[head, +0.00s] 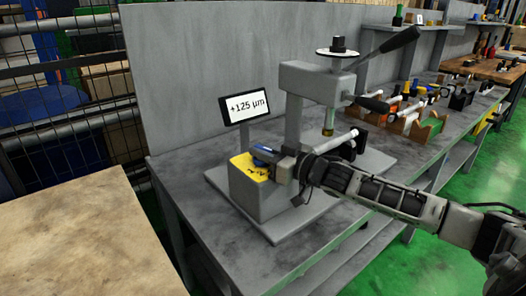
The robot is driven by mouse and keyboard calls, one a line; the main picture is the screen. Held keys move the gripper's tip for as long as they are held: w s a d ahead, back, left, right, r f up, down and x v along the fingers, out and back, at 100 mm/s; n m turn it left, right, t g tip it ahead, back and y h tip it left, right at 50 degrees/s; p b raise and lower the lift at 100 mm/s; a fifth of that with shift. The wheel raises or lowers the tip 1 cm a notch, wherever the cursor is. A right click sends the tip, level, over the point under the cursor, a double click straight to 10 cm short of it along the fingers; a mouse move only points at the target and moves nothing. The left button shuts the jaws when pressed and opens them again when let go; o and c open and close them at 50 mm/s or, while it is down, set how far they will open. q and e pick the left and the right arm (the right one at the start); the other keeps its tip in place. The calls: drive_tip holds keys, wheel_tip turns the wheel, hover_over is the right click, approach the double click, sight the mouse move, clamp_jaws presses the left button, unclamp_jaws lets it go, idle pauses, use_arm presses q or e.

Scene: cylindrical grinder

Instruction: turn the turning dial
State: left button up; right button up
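A blue part (262,150), which looks like the turning dial, sits on the yellow marked plate (246,170) on top of a grey block. My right gripper (268,155) reaches in from the right and is at the blue part, covering much of it. I cannot tell whether its fingers touch the dial, or whether they are open or shut. A small tilted display (244,106) behind the block reads +125 µm. My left gripper is not in view.
A grey press-like machine (308,84) with a lever stands just behind my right gripper on the grey bench (190,190). Tools and holders (420,118) line the bench at the right. A pale worn tabletop (80,235) is at lower left, bare.

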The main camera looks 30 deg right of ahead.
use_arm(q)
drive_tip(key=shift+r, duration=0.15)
use_arm(e)
clamp_jaws()
drive_tip(key=shift+r+m+h+p, duration=0.1)
drive_tip(key=shift+m+h+p, duration=0.4)
drive_tip(key=shift+h+p, duration=0.1)
drive_tip(key=m+t+h+p, duration=0.1)
drive_tip(key=m+h, duration=0.1)
drive_tip(key=h, duration=0.1)
drive_tip(key=shift+a+p, duration=0.1)
drive_tip(key=shift+p, duration=0.2)
drive_tip(key=shift+m+h+p, duration=0.45)
drive_tip(key=shift+m+h, duration=0.55)
drive_tip(key=shift+h, duration=0.7)
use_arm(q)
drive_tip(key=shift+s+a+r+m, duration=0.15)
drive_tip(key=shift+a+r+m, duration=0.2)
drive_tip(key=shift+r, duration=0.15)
use_arm(e)
drive_tip(key=shift+m+h, duration=0.3)
drive_tip(key=shift+h, duration=0.5)
drive_tip(key=o, duration=0.7)
unclamp_jaws()
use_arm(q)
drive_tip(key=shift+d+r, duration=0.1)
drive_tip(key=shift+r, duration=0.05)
use_arm(e)
drive_tip(key=shift+o, duration=0.2)
